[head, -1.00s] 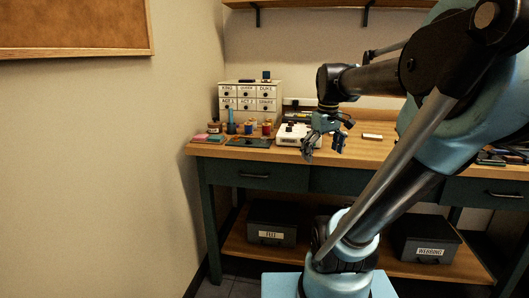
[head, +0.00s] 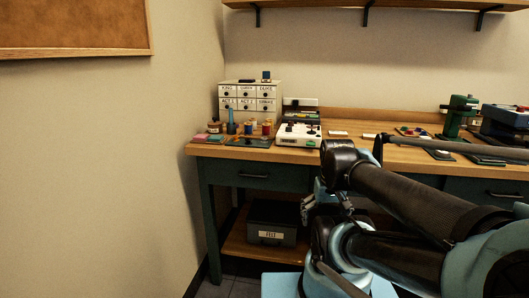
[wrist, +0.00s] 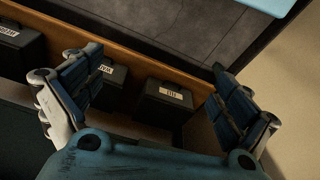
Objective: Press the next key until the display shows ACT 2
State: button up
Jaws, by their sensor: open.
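A white box-shaped device (head: 298,135) with dark knobs or keys on top stands near the table's front edge, left of the middle, in the head view. Its lettering is too small to read, and I cannot make out a display showing an act number. My gripper (head: 318,205) is low in front of the table, below the tabletop and well apart from the device. In the wrist view my gripper (wrist: 157,65) has its two blue-padded fingers spread wide with nothing between them. The device is not in the wrist view.
Labelled white drawers (head: 250,96) and several thread spools stand left of the device. A green machine (head: 459,115) stands farther right on the table. A dark FELT box (head: 271,222) sits on the lower shelf; it also shows in the wrist view (wrist: 165,105).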

jog(key=c, duration=0.9)
jog(key=shift+w+f, duration=0.25)
jog(key=shift+w, duration=0.25)
jog(key=c, duration=0.9)
jog(key=shift+s, duration=0.1)
grip_shut()
